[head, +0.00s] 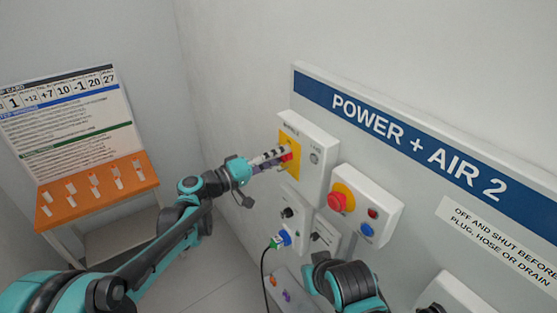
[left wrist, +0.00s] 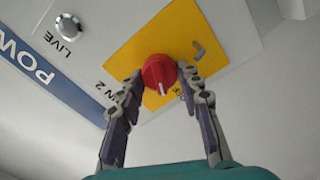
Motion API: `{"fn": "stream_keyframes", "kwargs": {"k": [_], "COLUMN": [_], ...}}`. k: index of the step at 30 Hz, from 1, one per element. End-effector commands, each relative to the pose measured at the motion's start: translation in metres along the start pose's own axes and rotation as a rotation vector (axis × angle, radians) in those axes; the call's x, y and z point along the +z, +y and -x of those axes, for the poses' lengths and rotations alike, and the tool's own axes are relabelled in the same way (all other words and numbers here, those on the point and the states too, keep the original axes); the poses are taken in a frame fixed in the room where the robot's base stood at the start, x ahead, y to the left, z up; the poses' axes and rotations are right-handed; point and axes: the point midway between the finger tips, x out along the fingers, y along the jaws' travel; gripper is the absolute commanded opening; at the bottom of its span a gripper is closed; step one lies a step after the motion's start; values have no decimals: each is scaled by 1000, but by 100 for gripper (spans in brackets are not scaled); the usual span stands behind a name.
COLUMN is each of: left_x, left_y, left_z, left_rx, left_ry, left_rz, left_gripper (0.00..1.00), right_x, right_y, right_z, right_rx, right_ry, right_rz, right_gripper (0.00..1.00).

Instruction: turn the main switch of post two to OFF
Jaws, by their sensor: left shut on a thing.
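The main switch is a red round knob (left wrist: 158,70) on a yellow plate (left wrist: 160,38), on a white box (head: 318,148) under the POWER + AIR 2 sign. My left gripper (head: 284,155) reaches the knob from the left. In the left wrist view the fingers of this gripper (left wrist: 160,76) are shut on the knob, one on each side. A pale mark on the knob points toward the bottom of that picture. The plate's lettering is partly hidden by the fingers. A dark and teal arm part of mine shows low in the head view; no right fingertips show.
A red push button on a yellow disc (head: 338,200) sits on a box to the lower right. Below are a blue plug (head: 284,237) with a black cable and other small boxes. A card board (head: 75,120) above an orange shelf (head: 100,190) stands at left.

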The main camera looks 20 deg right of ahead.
Motion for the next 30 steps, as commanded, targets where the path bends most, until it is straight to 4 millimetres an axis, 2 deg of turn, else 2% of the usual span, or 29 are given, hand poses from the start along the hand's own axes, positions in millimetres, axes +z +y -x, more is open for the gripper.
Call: {"fn": "stream_keyframes", "kwargs": {"k": [12, 30], "left_x": [-1, -1], "left_y": [-2, -2], "left_z": [0, 0], "left_rx": [0, 0], "left_ry": [4, 4], "left_rz": [269, 345], "left_gripper": [6, 6], "right_x": [6, 7], "right_y": [0, 0], "right_z": [-8, -10], "right_rx": [0, 0], "right_ry": [0, 0], "right_rz": [0, 0], "right_gripper": [0, 0]}}
